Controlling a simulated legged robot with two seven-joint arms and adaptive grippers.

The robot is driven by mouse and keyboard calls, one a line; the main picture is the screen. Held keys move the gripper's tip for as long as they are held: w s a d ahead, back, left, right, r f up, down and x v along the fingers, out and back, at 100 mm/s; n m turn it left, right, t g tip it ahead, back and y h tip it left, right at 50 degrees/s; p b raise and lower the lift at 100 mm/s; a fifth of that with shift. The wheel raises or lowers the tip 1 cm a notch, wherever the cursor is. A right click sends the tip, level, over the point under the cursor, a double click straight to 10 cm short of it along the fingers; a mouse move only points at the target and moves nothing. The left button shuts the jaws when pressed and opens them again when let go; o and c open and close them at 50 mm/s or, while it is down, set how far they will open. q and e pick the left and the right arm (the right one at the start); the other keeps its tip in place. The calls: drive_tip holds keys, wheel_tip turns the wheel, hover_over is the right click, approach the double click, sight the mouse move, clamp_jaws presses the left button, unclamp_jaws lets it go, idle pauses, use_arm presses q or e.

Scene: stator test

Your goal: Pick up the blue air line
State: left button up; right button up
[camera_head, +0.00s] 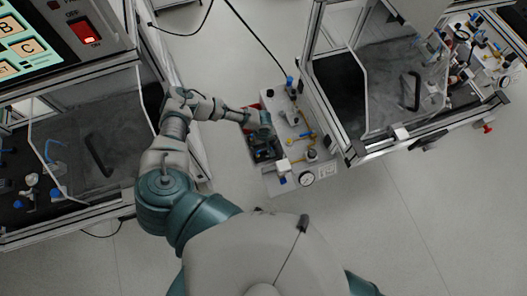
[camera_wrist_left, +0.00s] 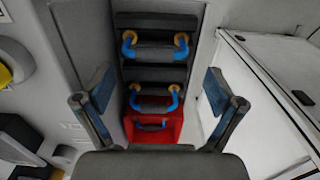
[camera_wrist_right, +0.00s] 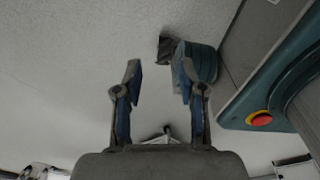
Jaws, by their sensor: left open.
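In the left wrist view, three curved air lines with blue ends show between my fingers. The upper air line (camera_wrist_left: 129,42) and the middle air line (camera_wrist_left: 173,100) have tan end fittings and lie in a black slotted rack (camera_wrist_left: 155,73). The lowest air line (camera_wrist_left: 150,126) lies in or against a red bin (camera_wrist_left: 178,113). My left gripper (camera_wrist_left: 158,85) is open, its fingers either side of the rack, with nothing held. In the head view the left gripper (camera_head: 262,118) is over the dark tray. My right gripper (camera_wrist_right: 158,75) is open and empty in its wrist view.
A light board (camera_head: 300,165) with a gauge (camera_head: 306,178) and fittings stands right of the left gripper. Framed stations with clear covers stand at left (camera_head: 90,150) and upper right (camera_head: 400,90). A red button (camera_wrist_right: 260,119) shows in the right wrist view. Grey floor is open at lower right.

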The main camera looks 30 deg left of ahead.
sight(265, 149)
use_arm(q)
drive_tip(key=f+b, duration=0.1)
drive_tip(key=d+f+b, duration=0.1)
drive_tip(key=b, duration=0.1)
drive_tip(key=shift+f, duration=0.4)
drive_tip(key=shift+d+f+b, duration=0.2)
drive_tip(key=shift+f+b, duration=0.6)
drive_tip(key=shift+b, duration=0.15)
drive_tip(key=shift+a+f, duration=0.1)
drive_tip(key=shift+a, duration=0.25)
drive_tip(key=shift+d, duration=0.3)
drive_tip(key=c, duration=0.9)
drive_tip(key=shift+o, duration=0.2)
drive_tip(key=shift+d, duration=0.1)
use_arm(e)
drive_tip(key=w+f, duration=0.2)
drive_tip(key=w, duration=0.5)
drive_tip(key=shift+a, duration=0.15)
